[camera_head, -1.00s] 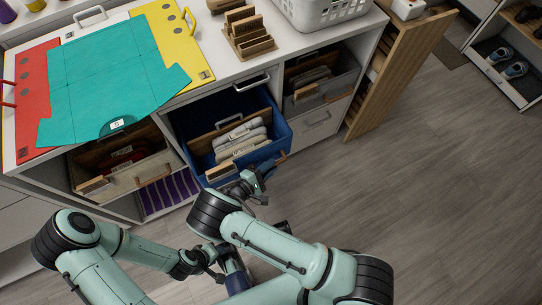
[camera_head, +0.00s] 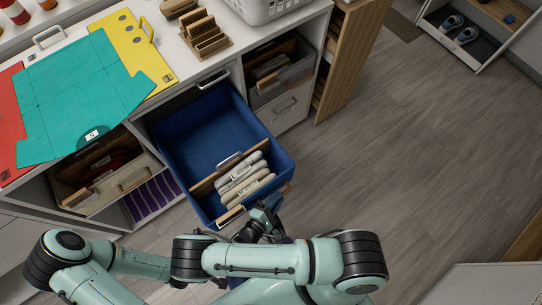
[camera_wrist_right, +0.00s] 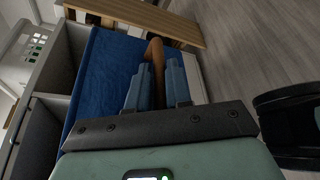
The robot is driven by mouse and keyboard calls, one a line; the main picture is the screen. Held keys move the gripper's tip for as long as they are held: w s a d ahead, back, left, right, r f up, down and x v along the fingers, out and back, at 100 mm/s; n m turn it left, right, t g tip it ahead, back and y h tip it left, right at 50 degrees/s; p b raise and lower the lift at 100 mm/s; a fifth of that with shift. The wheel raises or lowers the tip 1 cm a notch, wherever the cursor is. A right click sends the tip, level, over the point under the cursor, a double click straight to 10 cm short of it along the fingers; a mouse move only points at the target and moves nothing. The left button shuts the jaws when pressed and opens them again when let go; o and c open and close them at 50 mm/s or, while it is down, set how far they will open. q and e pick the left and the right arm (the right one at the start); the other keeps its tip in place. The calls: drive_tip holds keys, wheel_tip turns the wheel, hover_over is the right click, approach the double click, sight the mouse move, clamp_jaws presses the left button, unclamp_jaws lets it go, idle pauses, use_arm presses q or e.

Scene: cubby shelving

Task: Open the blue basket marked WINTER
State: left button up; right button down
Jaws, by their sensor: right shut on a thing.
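The blue basket (camera_head: 205,135) is pulled far out of the white unit, with its empty back half and a wooden divider showing. Several pale folded items (camera_head: 243,178) lie in its front half. A small wooden tag (camera_head: 231,214) is on its front; I cannot read its marking. My right gripper (camera_head: 274,203) is at the basket's front. In the right wrist view, its blue fingers (camera_wrist_right: 158,85) are shut on the brown handle (camera_wrist_right: 155,52), with the blue basket beside it. My left arm comes in at lower left; its gripper is hidden behind my right arm.
A grey bin (camera_head: 277,70) sits right of the basket's slot, and another bin (camera_head: 125,178) sits to the left. A turquoise folder (camera_head: 80,95) lies on the counter. A tall wooden pull-out (camera_head: 350,55) stands at right. The floor (camera_head: 400,150) right of the basket is clear.

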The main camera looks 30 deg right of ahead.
drive_tip(key=shift+s, duration=0.3)
drive_tip(key=c, duration=1.1)
unclamp_jaws()
drive_tip(key=shift+a, duration=0.1)
